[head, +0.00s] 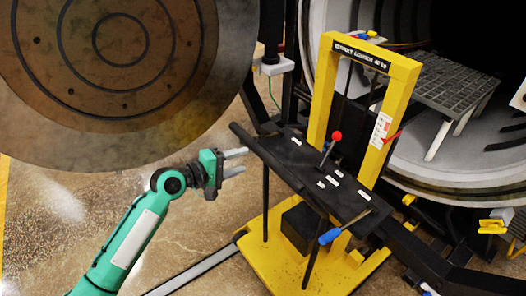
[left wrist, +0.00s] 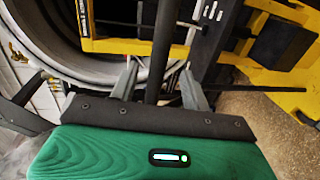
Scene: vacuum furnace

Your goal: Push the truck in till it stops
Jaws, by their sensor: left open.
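The truck is a yellow lifting truck (head: 398,67) with a black deck (head: 318,178), standing in front of the round furnace opening (head: 470,165). A dark push bar (head: 268,157) runs along the deck's near left edge. My left gripper (head: 240,162) is open at this bar, its fingers pointing right toward it. In the left wrist view, the left gripper's two fingers (left wrist: 158,84) are spread, with a dark bar (left wrist: 161,50) showing between them. I cannot tell whether they touch it. The yellow frame also shows there (left wrist: 125,46). My right gripper is not in view.
A grey grate (head: 445,85) stands inside the furnace. The large round door (head: 120,130) hangs open at upper left.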

